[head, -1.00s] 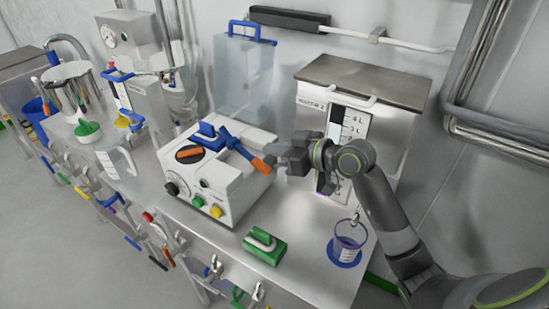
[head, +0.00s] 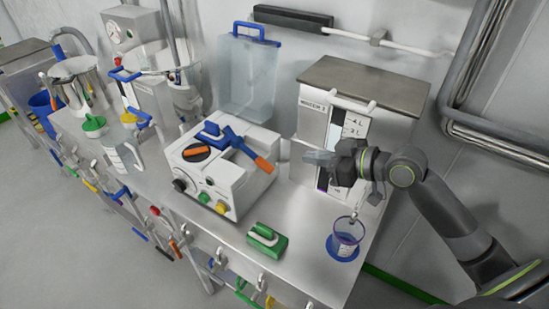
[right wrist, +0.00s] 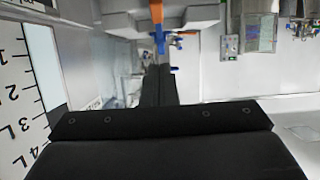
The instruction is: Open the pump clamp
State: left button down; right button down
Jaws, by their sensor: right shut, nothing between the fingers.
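The white pump (head: 240,186) stands on the steel bench, with knobs on its front. Its clamp has a blue lever (head: 236,143) on top, which slants down to the right and ends in an orange grip (head: 264,164). My right gripper (head: 308,157) is shut and empty, to the right of the orange grip and apart from it. In the right wrist view, the dark fingers (right wrist: 158,75) are together, and the orange grip (right wrist: 156,12) shows beyond them at the top. My left gripper is not in view.
A tall steel-topped tank (head: 365,85) with a level scale stands behind my right gripper. A purple-tinted cup (head: 348,236) on a blue disc and a green block with a handle (head: 265,241) are in front. A clear blue-handled container (head: 248,78) stands behind the pump.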

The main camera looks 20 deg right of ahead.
jog(key=p, duration=0.2)
send_over(271, 169)
jog(key=s+d, duration=0.2)
notch_tip(271, 169, down, 3)
jog(key=shift+w+a+f, duration=0.2)
jog(key=shift+f, duration=0.5)
jog(key=shift+w+a+f, duration=0.2)
jog(key=shift+w+f, duration=0.05)
jog(key=shift+f, duration=0.45)
jog(key=shift+w+a+f, duration=0.2)
jog(key=shift+f, duration=0.5)
jog(key=f+b, duration=0.2)
jog(key=shift+w+a+f+b, duration=0.2)
jog(key=shift+f+b, duration=0.1)
jog(key=shift+b, duration=0.1)
jog(key=shift+s+r, duration=0.1)
jog(key=shift+d, duration=0.1)
